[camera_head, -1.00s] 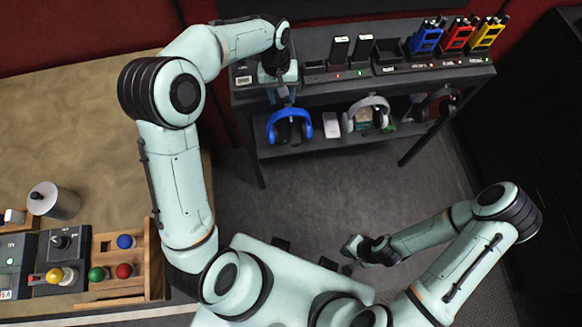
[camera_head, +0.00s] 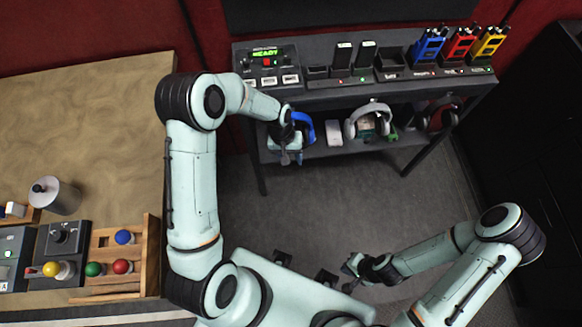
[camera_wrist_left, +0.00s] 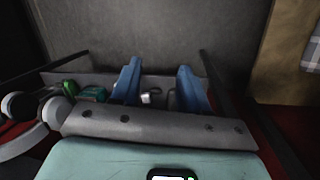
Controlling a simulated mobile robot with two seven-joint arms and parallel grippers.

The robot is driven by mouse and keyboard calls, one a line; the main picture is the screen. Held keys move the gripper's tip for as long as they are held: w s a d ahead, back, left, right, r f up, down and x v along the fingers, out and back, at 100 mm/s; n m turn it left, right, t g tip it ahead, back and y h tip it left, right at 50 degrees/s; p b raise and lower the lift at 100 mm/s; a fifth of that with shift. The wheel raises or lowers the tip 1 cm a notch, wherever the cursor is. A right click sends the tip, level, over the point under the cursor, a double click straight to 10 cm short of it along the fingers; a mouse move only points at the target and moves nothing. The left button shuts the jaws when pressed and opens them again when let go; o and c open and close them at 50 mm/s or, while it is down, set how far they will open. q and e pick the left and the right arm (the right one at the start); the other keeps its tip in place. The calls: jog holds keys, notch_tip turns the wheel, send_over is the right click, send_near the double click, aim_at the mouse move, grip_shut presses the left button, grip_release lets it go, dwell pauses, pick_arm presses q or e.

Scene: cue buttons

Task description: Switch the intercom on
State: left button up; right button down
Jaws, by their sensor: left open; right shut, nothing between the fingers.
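No unit carries a label I can read as intercom. A dark console (camera_head: 284,70) at the left end of the shelf top has a lit green display (camera_head: 268,54) that seems to read READY, a red button (camera_head: 266,62) and white labels along its front. My left gripper (camera_head: 291,157) is open, below and in front of this console, by the blue headset (camera_head: 306,127), which it partly hides. The left wrist view looks over a pale gripper body to the lower shelf and floor; two blue shapes stand in its middle. My right gripper (camera_head: 351,272) is shut and empty, low over the floor.
Several handsets and radios, one a red radio (camera_head: 461,45), stand along the shelf top. A grey headset (camera_head: 367,120) is on the lower shelf.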

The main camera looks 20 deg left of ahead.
pick_arm(q)
jog(key=shift+s+d+f, duration=0.25)
jog(key=shift+s+f, duration=0.3)
jog(key=shift+f, duration=0.2)
jog(key=shift+s+d+f, duration=0.2)
jog(key=shift+s+f, duration=0.3)
jog(key=shift+f, duration=0.2)
jog(key=s+d+f, duration=0.1)
jog(key=s+f, duration=0.2)
jog(key=s, duration=0.4)
jog(key=s+d+f, duration=0.2)
jog(key=s+f, duration=0.2)
jog(key=s, duration=0.3)
jog(key=s+d+f+h, duration=0.1)
jog(key=s+f, duration=0.3)
jog(key=s, duration=0.2)
jog(key=shift+s+d, duration=0.25)
jog(key=shift+s, duration=0.15)
